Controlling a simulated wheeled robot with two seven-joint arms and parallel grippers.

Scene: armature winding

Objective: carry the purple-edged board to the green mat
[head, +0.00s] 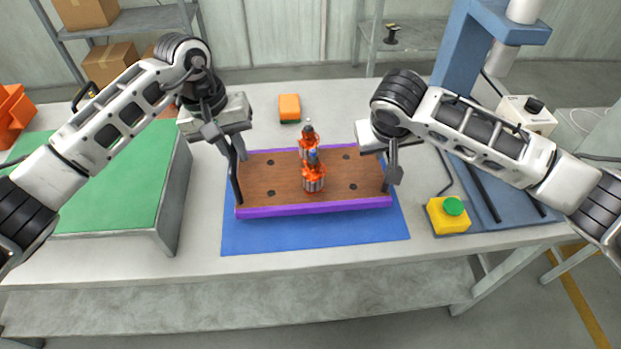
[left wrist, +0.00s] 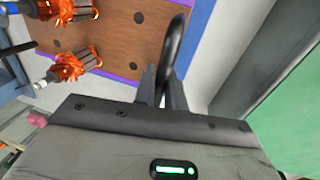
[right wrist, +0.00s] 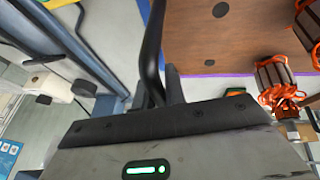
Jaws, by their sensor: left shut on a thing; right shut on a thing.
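The purple-edged board (head: 255,189) has a brown top with dark holes and a black handle at each end. Two orange-and-silver armatures (head: 313,178) stand on it near the middle. It is over the blue mat (head: 300,236); whether it touches the mat I cannot tell. My left gripper (head: 232,150) is shut on the board's left handle (left wrist: 177,45). My right gripper (head: 391,165) is shut on the right handle (right wrist: 153,45). The green mat (head: 110,170) lies on a raised grey block at the left, and it also shows in the left wrist view (left wrist: 290,125).
An orange block (head: 289,107) lies behind the board. A yellow box with a green button (head: 449,214) and a blue press (head: 460,50) stand at the right. The grey block's raised side (head: 176,190) faces the board across a narrow gap.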

